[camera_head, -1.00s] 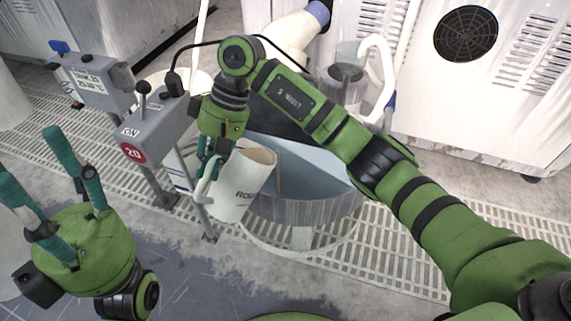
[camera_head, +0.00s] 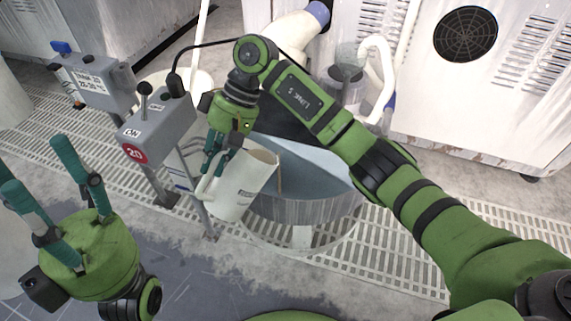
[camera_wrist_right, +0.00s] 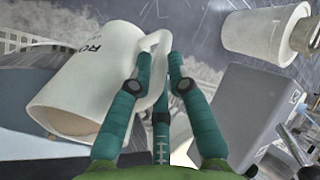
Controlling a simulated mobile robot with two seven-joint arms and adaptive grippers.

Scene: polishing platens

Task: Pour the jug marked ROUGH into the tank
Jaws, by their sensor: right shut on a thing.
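The white jug (camera_head: 240,190) is in my right gripper (camera_head: 212,166), tilted with its mouth to the right, beside and over the left rim of the round metal tank (camera_head: 300,210). The gripper is shut on the jug's handle. In the right wrist view the jug (camera_wrist_right: 95,75) shows the letters "RO" and a brownish inside; the right gripper's fingers (camera_wrist_right: 158,75) close around the handle. No stream is visible. The tank's inside is pale blue-grey, with a dark part behind my arm. My left gripper (camera_head: 45,165) is open and empty at the left.
A grey control box (camera_head: 155,130) with a lever and a red "20" sign stands close left of the jug. Another grey box (camera_head: 95,80) is behind it. A clear container (camera_head: 347,85) and white pipe stand behind the tank. A white cylinder (camera_wrist_right: 262,35) shows in the wrist view.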

